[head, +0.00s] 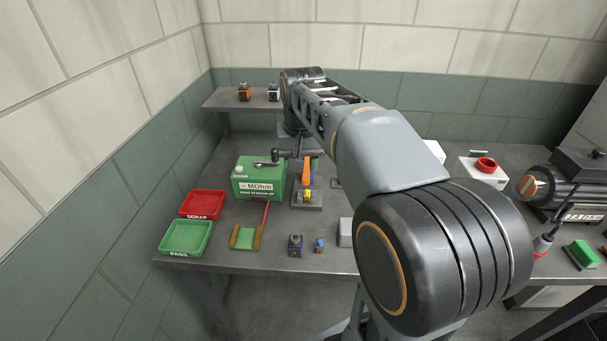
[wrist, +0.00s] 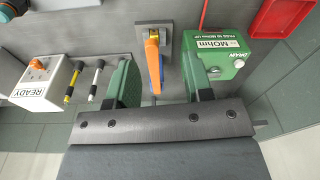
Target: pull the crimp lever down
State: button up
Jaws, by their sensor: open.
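The orange crimp lever (head: 306,172) stands up from a small grey base plate (head: 314,206) on the bench, with a yellow part at its foot. In the wrist view the lever (wrist: 153,62) lies between the two green fingers of my gripper (wrist: 158,75), with a visible gap on each side. My gripper is open. In the head view my gripper (head: 300,157) is small and partly hidden around the top of the lever. I cannot tell how deep the lever sits between the fingers.
The green MOhm box (head: 259,178) stands close to the left of the lever; it also shows in the wrist view (wrist: 222,55). Red (head: 203,204) and green (head: 186,238) trays lie at left. A white READY box (wrist: 48,82) and two probes are nearby.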

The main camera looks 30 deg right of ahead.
aim_at(306, 175)
jog(key=w+d+r+m+g, duration=0.1)
jog(key=w+d+r+m, duration=0.1)
jog(key=w+d+r, duration=0.15)
jog(key=f, duration=1.3)
jog(key=shift+w+f, duration=0.2)
jog(key=shift+w, duration=0.15)
jog(key=shift+c, duration=0.2)
grip_shut()
